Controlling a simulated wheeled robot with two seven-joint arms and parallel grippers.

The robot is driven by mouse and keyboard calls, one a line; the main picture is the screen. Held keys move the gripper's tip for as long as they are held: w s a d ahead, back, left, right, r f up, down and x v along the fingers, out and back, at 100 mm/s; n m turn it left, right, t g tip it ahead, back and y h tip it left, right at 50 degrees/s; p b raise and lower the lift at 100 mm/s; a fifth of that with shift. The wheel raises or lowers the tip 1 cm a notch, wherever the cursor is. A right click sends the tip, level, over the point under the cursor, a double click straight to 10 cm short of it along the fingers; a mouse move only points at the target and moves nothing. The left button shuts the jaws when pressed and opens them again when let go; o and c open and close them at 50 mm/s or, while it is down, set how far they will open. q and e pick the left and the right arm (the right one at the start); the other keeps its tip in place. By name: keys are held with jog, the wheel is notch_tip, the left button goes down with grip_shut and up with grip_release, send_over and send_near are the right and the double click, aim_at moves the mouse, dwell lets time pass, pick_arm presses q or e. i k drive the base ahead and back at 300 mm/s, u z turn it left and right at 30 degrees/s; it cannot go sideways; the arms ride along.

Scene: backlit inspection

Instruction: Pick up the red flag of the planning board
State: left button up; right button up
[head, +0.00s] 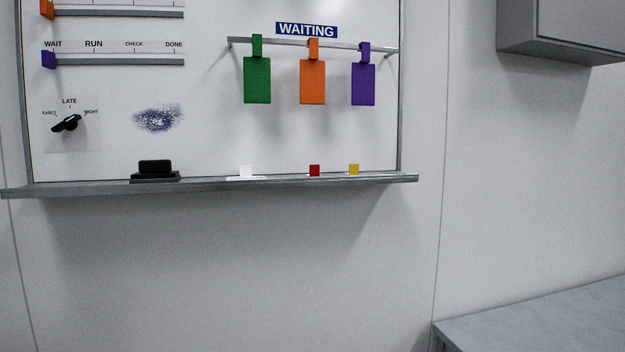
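The planning board (205,140) is a white panel with a grey frame on the wall. The red flag (314,170) is a small red square on the ledge (210,186) along the board's bottom edge. It stands between a white flag (246,170) on its left and a yellow flag (354,169) on its right, apart from both. Neither of my grippers shows in the head view.
Green (257,80), orange (312,82) and purple (363,84) tags hang from a rail above the flags. A black eraser-like block (155,169) sits on the ledge at left. A grey counter (550,315) is at lower right, a cabinet (565,28) at upper right.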

aim_at(314, 169)
jog(key=u, duration=0.35)
jog(key=i, duration=1)
jog(key=z, duration=0.9)
